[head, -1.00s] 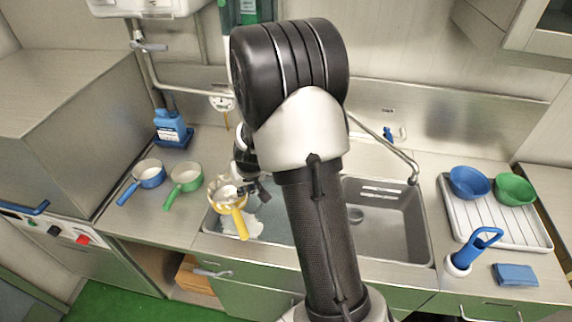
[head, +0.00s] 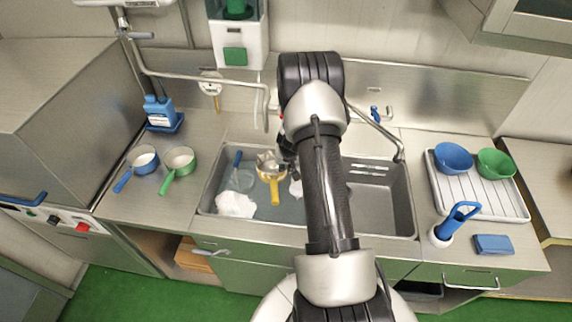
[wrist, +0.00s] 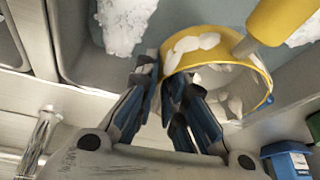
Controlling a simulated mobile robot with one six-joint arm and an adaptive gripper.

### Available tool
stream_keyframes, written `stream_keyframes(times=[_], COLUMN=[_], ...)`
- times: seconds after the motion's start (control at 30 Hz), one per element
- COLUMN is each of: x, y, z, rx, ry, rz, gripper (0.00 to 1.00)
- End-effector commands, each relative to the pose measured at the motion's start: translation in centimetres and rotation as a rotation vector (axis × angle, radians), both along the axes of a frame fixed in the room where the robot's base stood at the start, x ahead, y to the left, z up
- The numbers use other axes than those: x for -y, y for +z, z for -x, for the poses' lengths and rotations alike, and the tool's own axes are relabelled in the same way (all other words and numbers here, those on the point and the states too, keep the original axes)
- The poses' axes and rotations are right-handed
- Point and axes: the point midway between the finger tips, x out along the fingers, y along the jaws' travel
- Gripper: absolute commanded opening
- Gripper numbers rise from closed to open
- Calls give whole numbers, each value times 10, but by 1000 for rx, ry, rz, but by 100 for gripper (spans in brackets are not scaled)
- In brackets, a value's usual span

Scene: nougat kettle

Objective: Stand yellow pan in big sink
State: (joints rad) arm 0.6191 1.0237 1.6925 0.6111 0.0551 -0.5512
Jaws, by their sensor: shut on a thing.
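The yellow pan (head: 270,176) has white residue on its wall, and its yellow handle points toward the front in the head view. In the wrist view the pan (wrist: 222,62) is tilted, with its thick handle at the upper right. My gripper (head: 284,166) is shut on the pan's rim; in the wrist view its fingers (wrist: 160,72) straddle the wall. The pan is over the left basin (head: 212,185), which holds bluish water and white foam. Whether it touches the water is unclear. The right basin (head: 392,212) looks empty; my arm hides the divider between them.
A blue pan (head: 144,158) and a green pan (head: 179,160) stand on the left counter. A tap (head: 385,135) reaches over the right basin. A drainer (head: 478,203) with blue and green bowls stands at right.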

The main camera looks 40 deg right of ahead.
Motion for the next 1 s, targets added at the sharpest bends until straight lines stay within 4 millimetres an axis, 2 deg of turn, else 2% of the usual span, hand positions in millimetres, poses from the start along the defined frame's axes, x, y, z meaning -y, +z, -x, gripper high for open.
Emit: stream_keyframes(times=[0.03, 1.0], x=[1, 0], y=[-8, -101], z=[-1, -1], rx=[2, 2], ry=[-1, 0], rz=[1, 1], gripper=[0, 0])
